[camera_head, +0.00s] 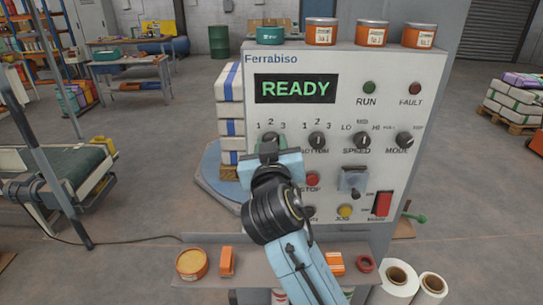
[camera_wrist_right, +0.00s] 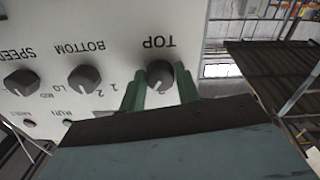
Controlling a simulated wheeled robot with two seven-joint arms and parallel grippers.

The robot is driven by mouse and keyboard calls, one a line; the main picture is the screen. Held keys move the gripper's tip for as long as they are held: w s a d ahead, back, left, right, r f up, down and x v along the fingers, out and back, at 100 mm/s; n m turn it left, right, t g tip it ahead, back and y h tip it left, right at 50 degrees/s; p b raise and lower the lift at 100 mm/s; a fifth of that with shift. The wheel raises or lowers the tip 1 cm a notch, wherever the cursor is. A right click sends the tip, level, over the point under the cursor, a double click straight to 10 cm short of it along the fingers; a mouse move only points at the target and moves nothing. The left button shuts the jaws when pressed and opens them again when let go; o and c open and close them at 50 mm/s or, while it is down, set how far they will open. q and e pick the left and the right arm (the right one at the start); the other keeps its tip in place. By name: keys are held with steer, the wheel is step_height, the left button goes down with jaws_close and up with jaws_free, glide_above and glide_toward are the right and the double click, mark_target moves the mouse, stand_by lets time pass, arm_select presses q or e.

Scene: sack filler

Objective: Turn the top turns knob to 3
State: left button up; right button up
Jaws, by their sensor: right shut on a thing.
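The control panel (camera_head: 330,110) stands ahead, its screen showing READY. In the head view my right gripper (camera_head: 268,150) is at the top turns knob, under the numbers 1, 2 and 3, and hides most of it. In the right wrist view, which is upside down, the dark round top knob (camera_wrist_right: 160,76) sits between the two green fingers of my right gripper (camera_wrist_right: 160,88), which is shut on it. The knob's pointer is too small to read surely. My left gripper is not in view.
The bottom knob (camera_head: 317,141), speed knob (camera_head: 361,141) and mode knob (camera_head: 404,140) are to the right. A red stop button (camera_head: 312,179) is close to my right wrist. Tins (camera_head: 320,32) stand on top of the panel. A shelf below holds an orange tin (camera_head: 192,263).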

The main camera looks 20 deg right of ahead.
steer(key=shift+m+b, duration=0.6)
steer(key=shift+m, duration=0.4)
steer(key=o, duration=1)
